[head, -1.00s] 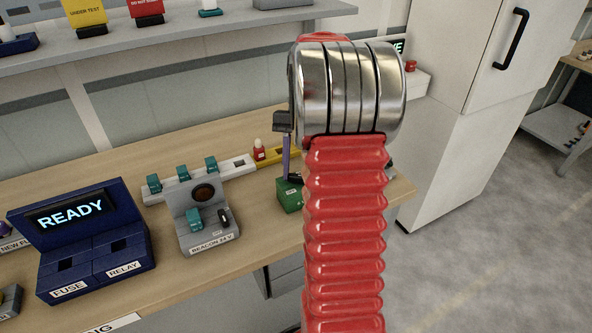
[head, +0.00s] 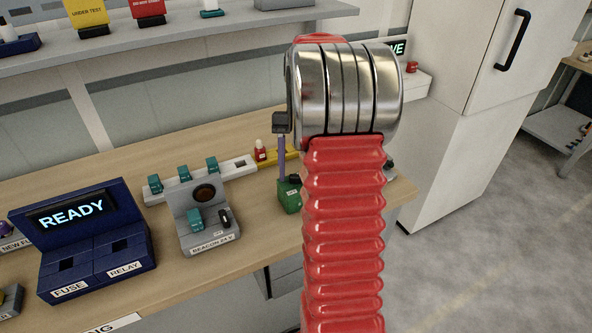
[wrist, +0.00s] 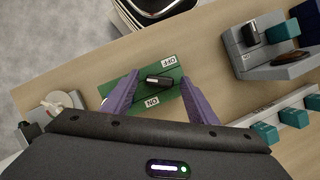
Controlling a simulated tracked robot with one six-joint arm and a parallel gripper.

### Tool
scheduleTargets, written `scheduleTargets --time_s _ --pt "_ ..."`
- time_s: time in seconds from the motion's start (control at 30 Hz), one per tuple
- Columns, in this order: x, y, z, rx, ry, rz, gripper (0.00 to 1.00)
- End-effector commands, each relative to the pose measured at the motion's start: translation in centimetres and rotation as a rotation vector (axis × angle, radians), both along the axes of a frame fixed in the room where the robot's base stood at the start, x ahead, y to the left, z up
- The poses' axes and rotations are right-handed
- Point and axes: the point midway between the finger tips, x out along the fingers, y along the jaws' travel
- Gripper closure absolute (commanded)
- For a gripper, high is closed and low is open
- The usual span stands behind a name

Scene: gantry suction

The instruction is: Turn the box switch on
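The green switch box (wrist: 171,99) stands on the bench, with white OFF and ON labels. It also shows in the head view (head: 290,200), partly hidden behind my arm. Its black switch knob (wrist: 160,81) sits between the two labels; I cannot tell which setting it is in. My gripper (wrist: 160,77) is open, with purple fingers apart on either side of the knob and nothing held between them. In the head view one purple finger (head: 282,158) points down at the box; the other is hidden.
A grey beacon unit (head: 208,241) with a teal part and black switch stands left of the box. A blue READY console (head: 97,262) is farther left. A white and yellow rail (head: 236,166) lies behind. A tall white cabinet (head: 455,130) stands right.

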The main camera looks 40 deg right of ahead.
Motion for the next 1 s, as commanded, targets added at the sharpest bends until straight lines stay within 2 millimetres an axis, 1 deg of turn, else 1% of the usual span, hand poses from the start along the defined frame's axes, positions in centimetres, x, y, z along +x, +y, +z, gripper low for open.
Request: scheduleTargets --time_s 0.27,0.43,0.57,0.8,1.0 --pt "0.0 0.0 0.1 0.000 0.000 0.000 0.47" --pt "0.2 -0.2 0.8 0.000 -0.001 0.001 0.47" --pt "0.4 -0.6 2.1 -0.002 -0.001 0.002 0.47" --pt "1.0 -1.3 5.2 -0.001 -0.001 0.009 0.47" --pt "1.4 -1.6 6.8 0.000 0.000 0.016 0.47"
